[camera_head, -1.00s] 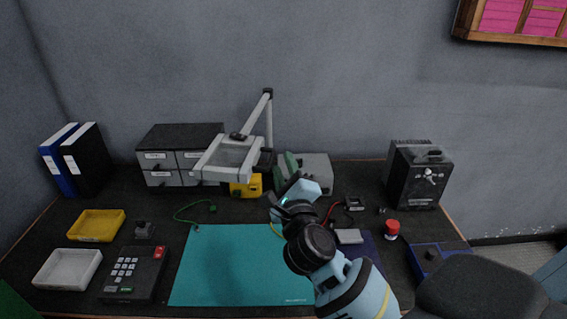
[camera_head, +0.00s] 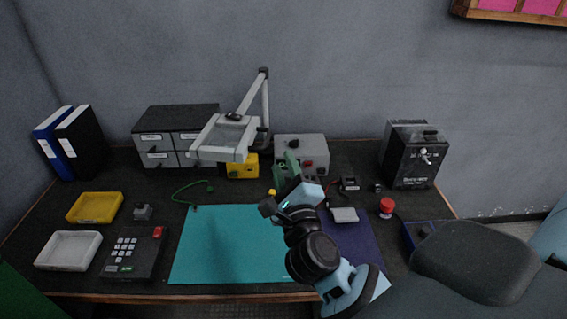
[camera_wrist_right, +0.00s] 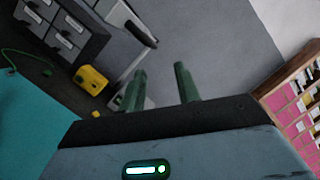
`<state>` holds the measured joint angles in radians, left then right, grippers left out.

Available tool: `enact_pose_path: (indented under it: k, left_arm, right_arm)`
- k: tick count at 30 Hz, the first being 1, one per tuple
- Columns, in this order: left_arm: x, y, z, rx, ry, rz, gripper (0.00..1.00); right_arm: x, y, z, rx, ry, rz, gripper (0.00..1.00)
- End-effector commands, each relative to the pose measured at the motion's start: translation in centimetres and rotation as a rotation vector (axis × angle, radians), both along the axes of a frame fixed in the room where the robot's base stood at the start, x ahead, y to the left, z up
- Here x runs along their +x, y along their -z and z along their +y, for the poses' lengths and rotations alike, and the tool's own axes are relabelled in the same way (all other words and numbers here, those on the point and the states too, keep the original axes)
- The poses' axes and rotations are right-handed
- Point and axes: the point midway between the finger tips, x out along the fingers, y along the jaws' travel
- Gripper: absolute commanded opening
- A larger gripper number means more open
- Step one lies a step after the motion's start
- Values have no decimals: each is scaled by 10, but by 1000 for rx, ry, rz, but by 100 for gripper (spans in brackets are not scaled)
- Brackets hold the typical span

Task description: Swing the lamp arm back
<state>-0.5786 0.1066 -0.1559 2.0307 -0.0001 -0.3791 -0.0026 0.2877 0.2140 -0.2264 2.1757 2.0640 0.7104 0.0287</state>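The desk lamp has a pale grey rectangular head (camera_head: 224,138) that hangs out over the back left of the desk. Its jointed arm (camera_head: 252,94) rises to a dark elbow, and a post runs down behind to the desk. My right gripper (camera_head: 285,168) is in front of the grey box, to the right of the lamp head and apart from it. In the right wrist view its two green fingers (camera_wrist_right: 160,78) are spread with nothing between them. Part of what appears to be the lamp (camera_wrist_right: 122,17) shows beyond them, at the top. My left gripper is in neither view.
A drawer unit (camera_head: 172,112) and a yellow block (camera_head: 239,167) stand near the lamp. A grey box (camera_head: 302,146) stands behind my right gripper, and a black unit (camera_head: 411,157) is at the right. The teal mat (camera_head: 225,250) is largely clear. A chair (camera_head: 475,262) is at front right.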

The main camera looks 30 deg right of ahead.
Motion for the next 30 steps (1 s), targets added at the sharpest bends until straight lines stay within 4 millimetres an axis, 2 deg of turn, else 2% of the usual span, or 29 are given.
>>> enact_pose_path:
  k: [22,23,26,30]
  left_arm:
    - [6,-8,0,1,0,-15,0]
    - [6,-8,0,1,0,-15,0]
    - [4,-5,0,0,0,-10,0]
    - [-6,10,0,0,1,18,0]
  right_arm:
    - [-1,0,1,0,0,0,33]
    - [-1,0,1,0,0,0,31]
    - [-1,1,-2,-6,-6,-6,18]
    - [4,5,-18,-52,-66,-51,0]
